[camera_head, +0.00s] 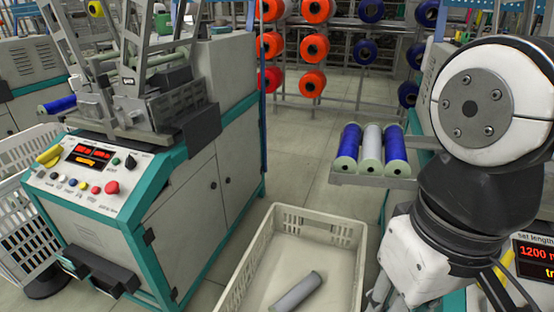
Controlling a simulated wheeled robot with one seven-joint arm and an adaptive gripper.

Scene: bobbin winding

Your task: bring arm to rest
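My arm (463,200) stands at the right, folded, with a large white round joint at the top and white and black links below it. It partly covers the right-hand machine. I cannot make out my gripper or its fingers in this view, so its state and anything in it are hidden.
A beige crate (360,240) with a grey bobbin (298,291) inside stands at bottom centre. Blue and white bobbins (372,148) lie on a grey holder close to my arm. A winding machine (185,200) stands left. Racks of orange spools (313,48) are behind. Open floor (310,130) lies between.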

